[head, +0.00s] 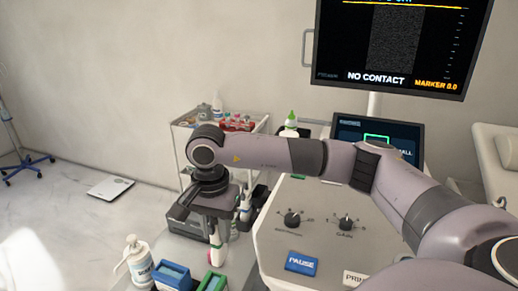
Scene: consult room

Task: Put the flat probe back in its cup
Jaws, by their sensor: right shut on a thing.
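My right arm reaches in from the right across the console, and my right gripper (214,217) points down left of the console. It is shut on a slim white probe (216,241), which hangs roughly upright below the fingers. Its lower end is near a green-rimmed box, and I cannot tell if it touches anything. Whether this is the flat probe is not clear at this size. Another slim item (245,208) stands at the console's left side, partly behind the gripper. I cannot make out the flat probe's cup. My left gripper is not in view.
A white pump bottle (138,262), a blue box (172,275) and a green box (212,282) stand at the bottom left. The console (330,240) has knobs and a blue PAUSE key. A monitor (400,45) reads NO CONTACT. A trolley (180,140) stands behind.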

